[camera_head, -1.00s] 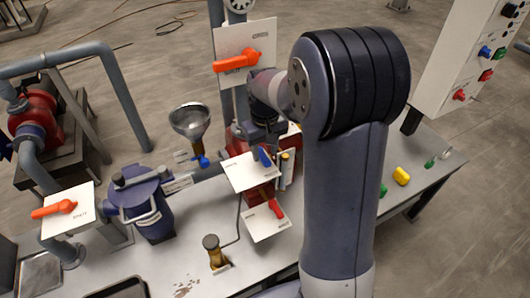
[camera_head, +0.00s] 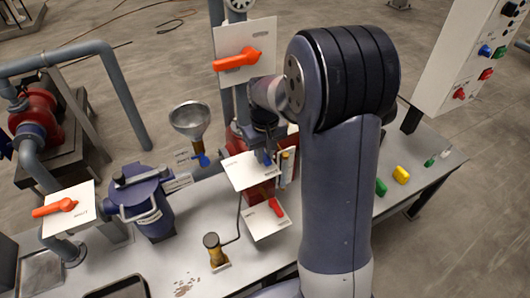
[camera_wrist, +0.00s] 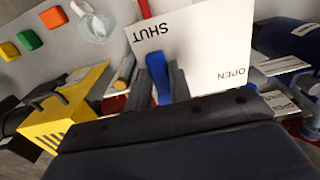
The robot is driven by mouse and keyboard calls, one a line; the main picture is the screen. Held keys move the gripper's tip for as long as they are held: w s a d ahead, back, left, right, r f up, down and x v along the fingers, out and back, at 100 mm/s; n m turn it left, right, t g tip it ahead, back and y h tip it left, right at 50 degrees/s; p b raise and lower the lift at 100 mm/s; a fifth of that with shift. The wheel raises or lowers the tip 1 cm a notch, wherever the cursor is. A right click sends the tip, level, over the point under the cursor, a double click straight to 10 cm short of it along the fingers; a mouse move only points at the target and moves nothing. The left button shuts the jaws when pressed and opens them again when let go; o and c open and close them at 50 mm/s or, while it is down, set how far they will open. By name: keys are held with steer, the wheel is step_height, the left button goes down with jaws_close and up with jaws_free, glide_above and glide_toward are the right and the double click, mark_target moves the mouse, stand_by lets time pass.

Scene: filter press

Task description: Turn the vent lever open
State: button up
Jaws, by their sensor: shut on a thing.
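A short blue lever (camera_wrist: 157,77) sits on a white plate (camera_wrist: 215,50) marked SHUT and OPEN in the wrist view. My gripper (camera_wrist: 163,82) is shut on this lever, with a dark finger on each side of it. The visible end of the lever lies nearer the SHUT word than the OPEN word. In the head view the same plate (camera_head: 240,174) is at the middle of the bench, and a small part of the blue lever (camera_head: 267,158) shows below my wrist. My arm hides the rest of the lever and most of the gripper there.
A red lever (camera_head: 276,207) on another white plate (camera_head: 266,224) is just below. A funnel (camera_head: 189,118) and a blue vessel (camera_head: 150,205) stand to the left. An orange lever (camera_head: 237,60) is on an upright plate behind.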

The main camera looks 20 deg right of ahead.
steer(key=shift+a, duration=0.1)
jaws_close()
steer(key=shift+w+a+m+b, duration=0.1)
steer(key=shift+w+a+m, duration=0.55)
steer(key=shift+m, duration=2.3)
steer(key=shift+w+a+m+b, duration=0.1)
steer(key=shift+w+a+m, duration=0.55)
steer(key=shift+m, duration=2.35)
steer(key=shift+w+a+m+b, duration=0.1)
steer(key=shift+w+a+m, duration=0.2)
steer(key=shift+a+m, duration=1.7)
steer(key=shift+d+m, duration=1)
steer(key=shift+m, duration=0.15)
steer(key=o, duration=0.9)
jaws_free()
steer(key=shift+r, duration=0.1)
